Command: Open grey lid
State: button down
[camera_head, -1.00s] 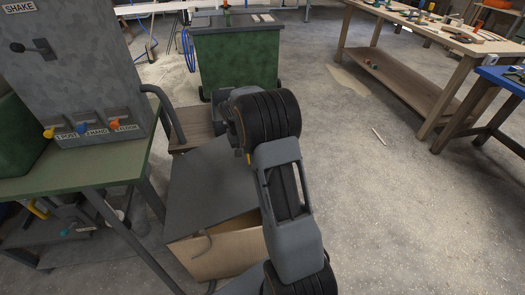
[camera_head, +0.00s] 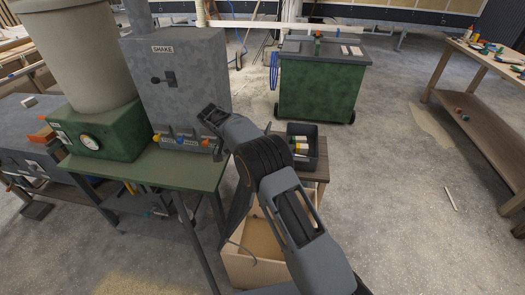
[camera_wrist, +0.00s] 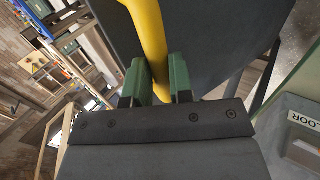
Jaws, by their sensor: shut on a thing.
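The grey lid (camera_head: 237,205) stands steeply raised at the left side of a light wooden box (camera_head: 256,270), partly hidden by my arm. The inside of the box shows beside it. In the wrist view the lid's dark grey face (camera_wrist: 215,40) fills the upper middle, with a yellow bar handle (camera_wrist: 149,38) in front of it. My gripper (camera_wrist: 160,85) has its two green fingers shut on this yellow handle. In the head view, my arm hides the fingers and the handle.
A green bench (camera_head: 170,169) with a grey machine (camera_head: 185,85) stands close on the left. A dark bin (camera_head: 301,143) with items sits on a small wooden stand behind the box. A green container (camera_head: 322,85) stands farther back. The floor to the right is open.

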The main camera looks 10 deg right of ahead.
jog(key=a, duration=0.3)
jog(key=shift+w+f+p, duration=0.2)
jog(key=shift+w+p, duration=0.2)
jog(key=c, duration=1)
grip_release()
jog(key=shift+w+a, duration=0.1)
jog(key=shift+r, duration=0.1)
jog(key=shift+p+v, duration=1.65)
jog(key=shift+v, duration=2)
jog(key=shift+w+r, duration=0.1)
